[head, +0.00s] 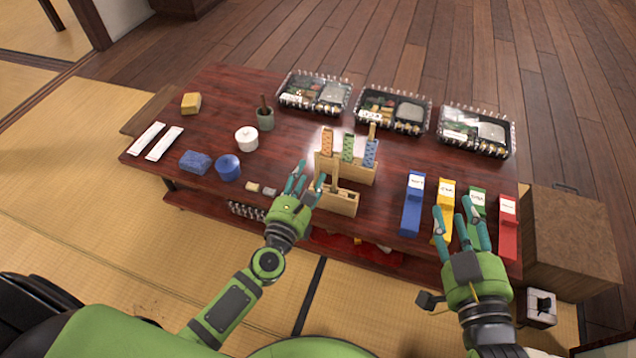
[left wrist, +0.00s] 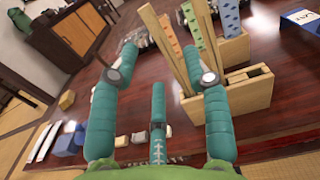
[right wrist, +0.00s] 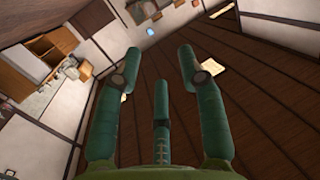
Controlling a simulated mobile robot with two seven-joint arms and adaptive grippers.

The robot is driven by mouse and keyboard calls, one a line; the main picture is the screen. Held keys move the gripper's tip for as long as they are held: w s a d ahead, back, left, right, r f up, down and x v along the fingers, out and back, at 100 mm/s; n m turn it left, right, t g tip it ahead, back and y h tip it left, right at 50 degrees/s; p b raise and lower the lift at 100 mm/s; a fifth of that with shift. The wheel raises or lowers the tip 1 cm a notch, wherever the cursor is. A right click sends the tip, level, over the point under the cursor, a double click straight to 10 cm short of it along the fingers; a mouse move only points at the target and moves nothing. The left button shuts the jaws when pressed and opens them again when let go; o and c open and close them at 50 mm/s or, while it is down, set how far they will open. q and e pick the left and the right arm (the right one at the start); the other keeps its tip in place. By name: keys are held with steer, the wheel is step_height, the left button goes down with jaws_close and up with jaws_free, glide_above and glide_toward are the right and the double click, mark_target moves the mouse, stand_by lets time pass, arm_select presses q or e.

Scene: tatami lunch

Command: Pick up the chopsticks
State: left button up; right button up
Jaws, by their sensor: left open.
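Thin wooden sticks that look like the chopsticks (head: 335,174) stand upright in a low wooden holder (head: 345,203) near the table's front edge. In the left wrist view the chopsticks (left wrist: 179,66) rise from the holder (left wrist: 240,98) at upper centre-right, close to the right-hand finger. My left gripper (head: 303,180) is open and empty, just left of the holder. It also shows in the left wrist view (left wrist: 165,65). My right gripper (head: 458,222) is open and empty in front of the coloured boxes. The right wrist view shows its fingers (right wrist: 160,68) spread with nothing between them.
A taller wooden rack with patterned pieces (head: 348,147) stands just behind the holder. Several coloured boxes (head: 412,205) stand at right. Clear-lidded bento boxes (head: 392,110) line the back. A white pot (head: 246,138), blue cup (head: 228,167) and white packets (head: 147,136) are at left.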

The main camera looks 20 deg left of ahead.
mark_target(315, 165)
arm_select(q)
steer(key=w, duration=0.4)
steer(key=shift+w+d, duration=0.25)
steer(key=shift+w, duration=0.15)
steer(key=c, duration=0.8)
